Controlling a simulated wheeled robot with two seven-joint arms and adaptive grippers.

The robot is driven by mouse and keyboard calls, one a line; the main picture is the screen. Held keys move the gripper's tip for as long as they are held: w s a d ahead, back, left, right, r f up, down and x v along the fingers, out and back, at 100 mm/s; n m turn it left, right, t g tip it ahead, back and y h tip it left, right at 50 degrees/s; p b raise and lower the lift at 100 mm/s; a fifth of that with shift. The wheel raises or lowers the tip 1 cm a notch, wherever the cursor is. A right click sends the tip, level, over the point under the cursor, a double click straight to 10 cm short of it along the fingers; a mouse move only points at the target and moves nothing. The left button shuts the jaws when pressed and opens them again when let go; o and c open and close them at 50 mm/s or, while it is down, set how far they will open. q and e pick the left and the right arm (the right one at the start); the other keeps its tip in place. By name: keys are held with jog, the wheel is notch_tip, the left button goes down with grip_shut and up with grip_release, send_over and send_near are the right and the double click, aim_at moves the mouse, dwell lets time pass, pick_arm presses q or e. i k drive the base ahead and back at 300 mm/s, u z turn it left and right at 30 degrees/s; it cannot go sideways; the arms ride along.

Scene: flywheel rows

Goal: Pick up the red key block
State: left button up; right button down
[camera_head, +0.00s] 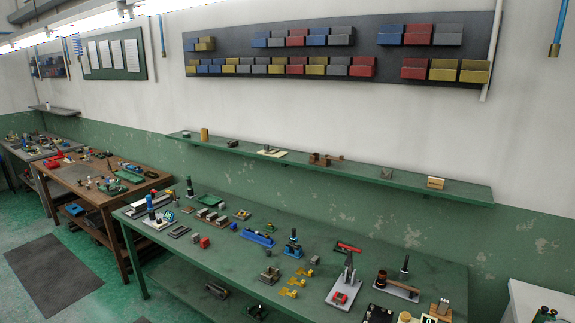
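A small red block (204,242) sits on the green workbench (240,274), left of its middle and near its front edge. It is small in the picture, so I cannot tell for sure that it is the key block. Another red piece (340,298) lies on a pale plate at the front of the bench. A long red item (348,247) lies farther back. Neither of my grippers shows in the head view.
Several small tools and blocks crowd the green bench, including a blue tool (257,237) and yellow pieces (290,292). A green wall shelf (340,172) runs behind it. A brown bench (100,195) stands at the left. Green floor is open at the lower left.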

aim_at(340, 297)
jog(key=u, duration=0.25)
jog(key=i, duration=1.15)
jog(key=z, duration=0.15)
